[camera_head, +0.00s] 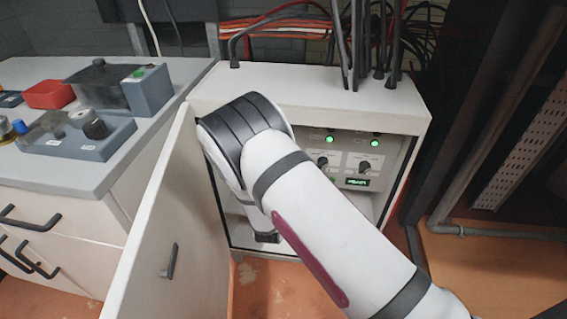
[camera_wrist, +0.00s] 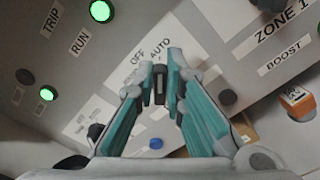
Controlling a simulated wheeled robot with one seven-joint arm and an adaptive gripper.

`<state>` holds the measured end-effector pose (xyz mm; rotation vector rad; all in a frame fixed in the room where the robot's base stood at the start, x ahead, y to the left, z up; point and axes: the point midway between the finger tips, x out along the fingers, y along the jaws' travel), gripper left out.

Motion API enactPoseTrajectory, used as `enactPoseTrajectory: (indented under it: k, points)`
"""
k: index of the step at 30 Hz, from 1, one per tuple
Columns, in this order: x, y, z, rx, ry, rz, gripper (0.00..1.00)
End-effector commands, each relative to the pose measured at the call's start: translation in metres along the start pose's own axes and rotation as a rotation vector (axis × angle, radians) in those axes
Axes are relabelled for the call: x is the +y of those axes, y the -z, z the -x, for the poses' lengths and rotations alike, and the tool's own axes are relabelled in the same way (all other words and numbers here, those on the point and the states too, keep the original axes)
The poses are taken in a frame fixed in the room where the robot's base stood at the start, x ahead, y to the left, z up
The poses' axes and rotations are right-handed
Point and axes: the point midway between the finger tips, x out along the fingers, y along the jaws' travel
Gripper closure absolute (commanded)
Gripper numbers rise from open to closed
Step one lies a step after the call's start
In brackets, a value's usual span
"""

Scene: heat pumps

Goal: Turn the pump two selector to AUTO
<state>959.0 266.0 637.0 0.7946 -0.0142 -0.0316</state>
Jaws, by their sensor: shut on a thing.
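In the wrist view a dark selector knob (camera_wrist: 160,82) sits on the grey panel below a white label reading OFF and AUTO (camera_wrist: 152,62). My gripper (camera_wrist: 160,78) has teal-padded fingers, and their tips are shut on this knob from both sides. The knob looks roughly upright in the picture; its exact pointer position is too small to tell. No pump number is readable here. In the head view my arm hides my gripper and part of the panel. Two other dark knobs show there, one left (camera_head: 322,162) and one right (camera_head: 364,168), below green lamps.
The white cabinet (camera_head: 330,88) stands open, its door (camera_head: 170,225) swung out at left. Cables rise from its top. A bench (camera_head: 165,100) with devices stands left. The wrist view shows lit green lamps (camera_wrist: 101,11) near RUN and TRIP, and an orange switch (camera_wrist: 297,100) near BOOST.

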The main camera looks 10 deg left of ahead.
Motion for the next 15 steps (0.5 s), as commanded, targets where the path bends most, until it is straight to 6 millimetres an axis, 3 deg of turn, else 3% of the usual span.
enactPoseTrajectory:
  k: [11,12,14,15]
  points:
    - [-0.0006,0.0006,0.0004,0.001,0.002,-0.008,1.00]
    - [-0.0006,0.0006,0.0004,0.001,0.002,-0.007,0.85]
    - [-0.0006,0.0005,0.0004,0.001,0.002,-0.007,0.71]
    - [-0.0006,0.0005,0.0003,0.001,0.002,-0.007,0.69]
